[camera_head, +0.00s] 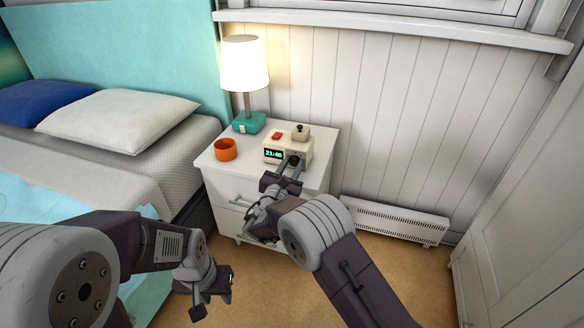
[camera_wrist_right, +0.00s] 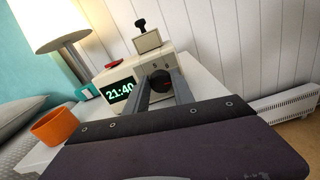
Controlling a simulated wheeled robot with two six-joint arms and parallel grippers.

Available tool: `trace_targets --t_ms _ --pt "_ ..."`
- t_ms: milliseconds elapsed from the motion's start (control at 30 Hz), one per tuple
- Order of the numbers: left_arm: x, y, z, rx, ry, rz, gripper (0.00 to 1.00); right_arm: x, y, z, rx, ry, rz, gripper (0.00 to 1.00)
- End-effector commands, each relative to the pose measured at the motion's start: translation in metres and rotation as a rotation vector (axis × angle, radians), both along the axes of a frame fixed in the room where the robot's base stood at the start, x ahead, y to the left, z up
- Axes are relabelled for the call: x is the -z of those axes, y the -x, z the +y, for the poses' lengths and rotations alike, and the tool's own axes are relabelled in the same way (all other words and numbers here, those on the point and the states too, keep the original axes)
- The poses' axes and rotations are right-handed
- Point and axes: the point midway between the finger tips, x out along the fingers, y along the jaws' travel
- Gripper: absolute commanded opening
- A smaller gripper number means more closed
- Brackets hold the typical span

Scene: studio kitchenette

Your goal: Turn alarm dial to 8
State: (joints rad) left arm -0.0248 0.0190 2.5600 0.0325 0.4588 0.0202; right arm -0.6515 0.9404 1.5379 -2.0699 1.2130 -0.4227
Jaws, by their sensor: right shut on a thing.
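The cream alarm clock (camera_head: 277,146) stands on the white nightstand, its green display reading 21:40. It also shows in the right wrist view (camera_wrist_right: 113,79), with a dark round dial (camera_wrist_right: 160,80) on its front, right of the display. My right gripper (camera_head: 293,163) is at the clock's front, and its fingers are shut on the dial in the right wrist view (camera_wrist_right: 160,86). The fingers hide the dial's sides and much of its marking, so its setting cannot be read. My left gripper (camera_head: 212,299) hangs low over the floor, away from the nightstand; its fingers are not clear.
A small box with a black knob (camera_head: 299,132) sits on top of the clock. The bed is left; a white heater (camera_head: 395,221) stands right.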

Motion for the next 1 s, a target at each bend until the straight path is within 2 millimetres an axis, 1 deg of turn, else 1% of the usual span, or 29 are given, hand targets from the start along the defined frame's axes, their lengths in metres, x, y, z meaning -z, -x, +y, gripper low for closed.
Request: trace_targets --t_ms 33,400,600,800,1000 --pt "0.007 0.0 0.0 0.0 0.0 0.0 0.36 0.003 0.0 0.0 0.0 -0.035 -0.012 0.0" --pt "0.04 0.0 0.0 0.0 0.0 0.0 0.36 0.006 0.0 -0.002 0.0 -0.331 -0.108 0.0" --pt "0.056 0.0 0.0 0.0 0.0 0.0 0.36 0.006 0.001 -0.002 0.0 -0.459 -0.149 0.0" --pt "0.067 0.0 0.0 0.0 0.0 0.0 0.36 0.005 0.001 -0.003 0.0 -0.548 -0.177 0.0" --pt "0.072 0.0 0.0 0.0 0.0 0.0 0.36 0.003 0.001 -0.003 0.0 -0.594 -0.192 0.0"
